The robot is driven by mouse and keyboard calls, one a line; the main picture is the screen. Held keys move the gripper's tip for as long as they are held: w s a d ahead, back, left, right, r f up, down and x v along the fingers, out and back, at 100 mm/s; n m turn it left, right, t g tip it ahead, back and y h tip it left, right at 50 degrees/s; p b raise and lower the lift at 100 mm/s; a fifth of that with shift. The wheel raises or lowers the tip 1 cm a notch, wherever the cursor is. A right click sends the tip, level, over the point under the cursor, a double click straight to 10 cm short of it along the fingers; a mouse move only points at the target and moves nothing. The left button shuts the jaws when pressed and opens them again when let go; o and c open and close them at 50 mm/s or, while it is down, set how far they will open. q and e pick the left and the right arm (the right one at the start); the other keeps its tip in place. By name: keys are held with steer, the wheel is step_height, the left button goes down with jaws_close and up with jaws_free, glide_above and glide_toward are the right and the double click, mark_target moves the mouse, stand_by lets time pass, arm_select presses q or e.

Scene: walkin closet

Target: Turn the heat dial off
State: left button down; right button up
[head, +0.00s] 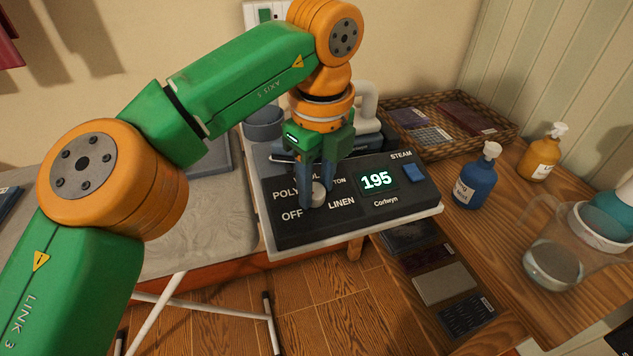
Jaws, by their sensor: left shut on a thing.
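The heat dial (319,194) is a small pale round knob on the dark control panel (345,217) of the ironing station. Labels around it read OFF, LINEN and, partly hidden, POLY and cotton. I cannot tell which label the dial points at. A green display (377,180) beside it reads 195. My left gripper (318,198) points down over the panel, with its fingers shut on the dial. The fingers hide part of the dial and some lettering. My right gripper is not in view.
A blue STEAM button (414,173) is right of the display. A blue spray bottle (475,178), a yellow bottle (541,153) and a clear jug (560,250) stand on the wooden counter. A wicker tray (512,131) lies behind. The ironing board (205,225) is at left.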

mark_target(319, 197)
arm_select(q)
steer(key=shift+f, duration=0.15)
steer(key=shift+c, duration=2.3)
jaws_free()
steer(key=r+p, duration=0.1)
steer(key=r, duration=0.1)
steer(key=r+p, duration=0.1)
steer(key=r, duration=0.2)
steer(key=s+r+p, duration=0.1)
steer(key=r, duration=0.1)
steer(key=shift+d+r+p, duration=0.15)
steer(key=shift+r+p, duration=0.05)
steer(key=shift+p, duration=0.2)
steer(key=shift+w+f, duration=0.1)
